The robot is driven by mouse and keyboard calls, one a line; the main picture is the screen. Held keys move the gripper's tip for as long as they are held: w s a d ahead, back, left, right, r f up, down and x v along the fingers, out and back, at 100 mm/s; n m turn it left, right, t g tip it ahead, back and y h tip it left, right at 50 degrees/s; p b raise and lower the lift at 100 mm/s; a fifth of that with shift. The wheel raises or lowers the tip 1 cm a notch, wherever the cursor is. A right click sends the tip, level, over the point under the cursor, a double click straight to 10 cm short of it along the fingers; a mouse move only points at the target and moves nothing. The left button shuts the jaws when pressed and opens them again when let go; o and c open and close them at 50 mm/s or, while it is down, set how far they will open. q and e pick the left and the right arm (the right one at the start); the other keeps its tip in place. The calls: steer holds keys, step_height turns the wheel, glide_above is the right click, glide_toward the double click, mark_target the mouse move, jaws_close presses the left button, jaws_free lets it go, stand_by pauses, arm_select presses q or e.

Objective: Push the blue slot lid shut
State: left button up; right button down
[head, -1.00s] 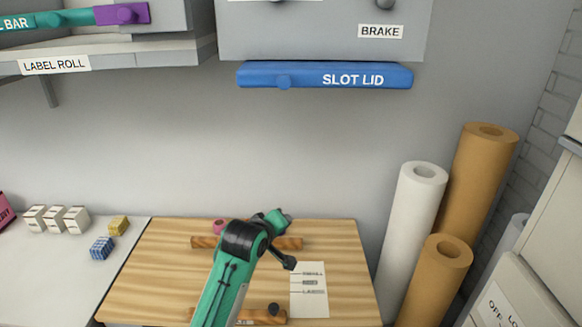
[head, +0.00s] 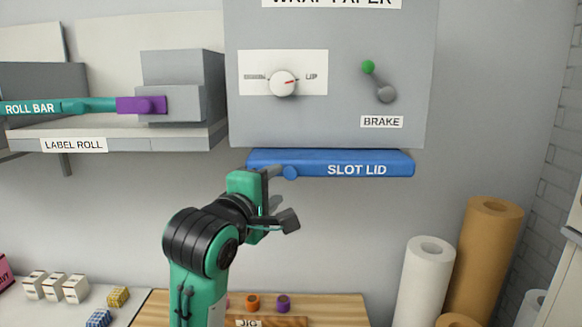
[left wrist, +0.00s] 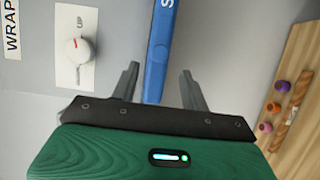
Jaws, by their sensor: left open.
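How far the lid stands open is unclear. My right gripper is not in view.
The panel (head: 330,125) above carries a white dial (head: 284,83) and a brake lever (head: 377,80). The label roll shelf (head: 110,143) is to the left. Paper rolls (head: 425,270) stand at the right. A wooden table (head: 340,308) is below. The wall under the lid's right part is clear.

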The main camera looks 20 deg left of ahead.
mark_target(289, 175)
arm_select(q)
steer(key=w+p, duration=0.1)
steer(key=w, duration=0.1)
steer(key=w+p, duration=0.1)
steer(key=w, duration=0.2)
steer(key=w+p, duration=0.1)
steer(key=w, duration=0.1)
steer(key=shift+w+d+r, duration=0.1)
steer(key=shift+w+d, duration=0.1)
steer(key=shift+d, duration=0.2)
steer(key=shift+w, duration=0.45)
jaws_close()
steer(key=w, duration=0.2)
steer(key=w+a, duration=0.1)
steer(key=w, duration=0.1)
steer(key=w+a, duration=0.1)
steer(key=w, duration=0.2)
steer(key=shift+s, duration=0.15)
